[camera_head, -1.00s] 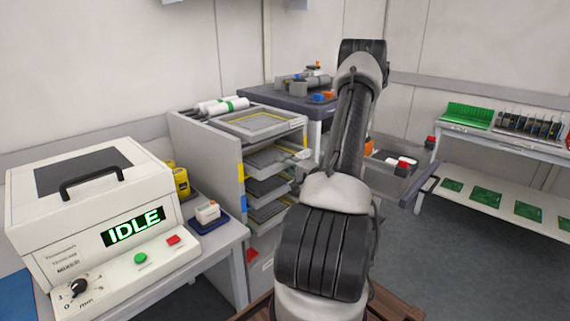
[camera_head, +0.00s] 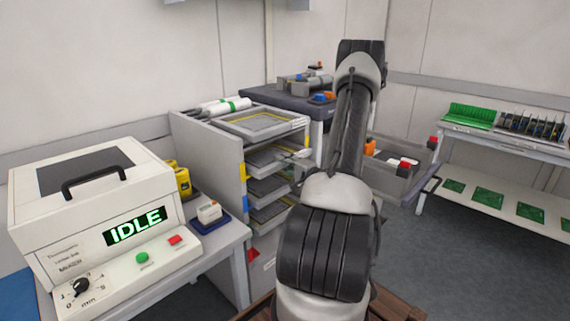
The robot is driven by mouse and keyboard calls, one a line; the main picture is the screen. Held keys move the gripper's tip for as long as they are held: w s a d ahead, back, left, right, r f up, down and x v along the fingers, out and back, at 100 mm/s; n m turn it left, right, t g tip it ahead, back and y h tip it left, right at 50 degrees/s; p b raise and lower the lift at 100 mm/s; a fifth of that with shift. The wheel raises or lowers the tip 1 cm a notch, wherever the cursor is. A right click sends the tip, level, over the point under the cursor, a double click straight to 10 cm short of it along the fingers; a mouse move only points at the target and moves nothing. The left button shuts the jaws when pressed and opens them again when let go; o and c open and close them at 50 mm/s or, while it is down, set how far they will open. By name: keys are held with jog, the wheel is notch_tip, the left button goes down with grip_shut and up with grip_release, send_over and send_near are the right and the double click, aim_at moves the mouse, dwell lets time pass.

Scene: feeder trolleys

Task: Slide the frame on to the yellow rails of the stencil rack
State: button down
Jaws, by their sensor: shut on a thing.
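The stencil rack (camera_head: 205,155) stands left of my arm, with several shelf levels open toward the front. A grey frame with a pale rim (camera_head: 268,162) is in its upper opening, under the top deck. A yellow rail (camera_head: 291,146) shows as a thin line beside this frame. My gripper (camera_head: 302,154) is mostly hidden behind my arm; only a small light-grey end shows at the frame's right edge, and it is shut on the frame. How well the frame's edges sit on the rails is too small to tell.
Other framed sheets (camera_head: 268,187) lie on lower levels, and one frame (camera_head: 262,122) lies on top with white rolls (camera_head: 222,106). A machine reading IDLE (camera_head: 95,200) stands at left. A dark table (camera_head: 290,98) stands behind; a grey bin trolley (camera_head: 405,172) stands right of my arm.

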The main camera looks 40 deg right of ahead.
jog(key=shift+w, duration=0.75)
jog(key=c, duration=1.2)
grip_release()
jog(key=shift+o, duration=0.4)
jog(key=o, duration=1)
jog(key=shift+c, duration=0.2)
jog(key=shift+r, duration=0.1)
